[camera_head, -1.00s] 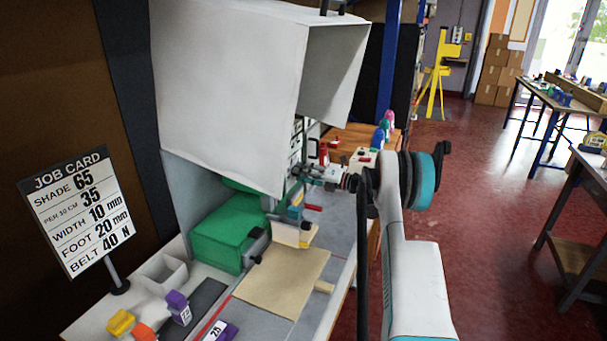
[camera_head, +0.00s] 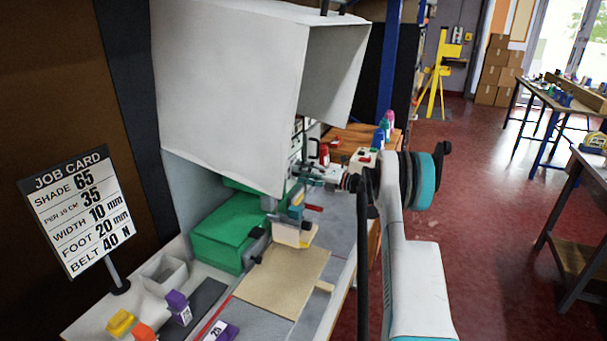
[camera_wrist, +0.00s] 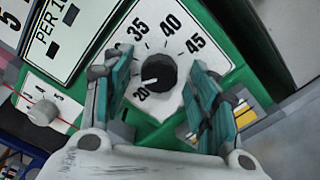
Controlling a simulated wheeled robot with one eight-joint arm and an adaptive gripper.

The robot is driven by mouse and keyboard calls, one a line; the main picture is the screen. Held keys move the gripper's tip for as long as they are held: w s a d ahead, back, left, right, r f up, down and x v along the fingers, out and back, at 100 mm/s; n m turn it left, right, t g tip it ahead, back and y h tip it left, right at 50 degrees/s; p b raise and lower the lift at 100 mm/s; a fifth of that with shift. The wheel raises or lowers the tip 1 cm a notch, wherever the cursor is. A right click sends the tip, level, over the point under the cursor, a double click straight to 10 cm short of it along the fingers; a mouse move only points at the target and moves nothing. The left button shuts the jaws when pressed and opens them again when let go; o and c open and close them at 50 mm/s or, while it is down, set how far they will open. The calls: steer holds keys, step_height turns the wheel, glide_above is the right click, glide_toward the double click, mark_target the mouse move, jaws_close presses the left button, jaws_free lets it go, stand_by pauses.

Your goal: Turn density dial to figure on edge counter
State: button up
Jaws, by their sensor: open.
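The density dial is a black round knob (camera_wrist: 158,73) on a white scale plate (camera_wrist: 158,28) in the wrist view. The figures 20, 35, 40 and 45 show around it; the left finger covers part of the scale. The knob's white mark points down-left, toward the 20 side. My gripper (camera_wrist: 160,78) is open, with one teal finger on each side of the knob; contact cannot be told. The edge counter's PER 10 panel (camera_wrist: 62,28) is cut off at upper left, and its reading is not visible. The job card (camera_head: 82,212) gives 35 per 10 cm.
In the head view the green machine (camera_head: 222,232) stands under a white hood (camera_head: 230,90). A tan board (camera_head: 283,280) and coloured blocks lie in front. Red floor (camera_head: 470,170) is open at right.

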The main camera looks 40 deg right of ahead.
steer(key=v, duration=1.2)
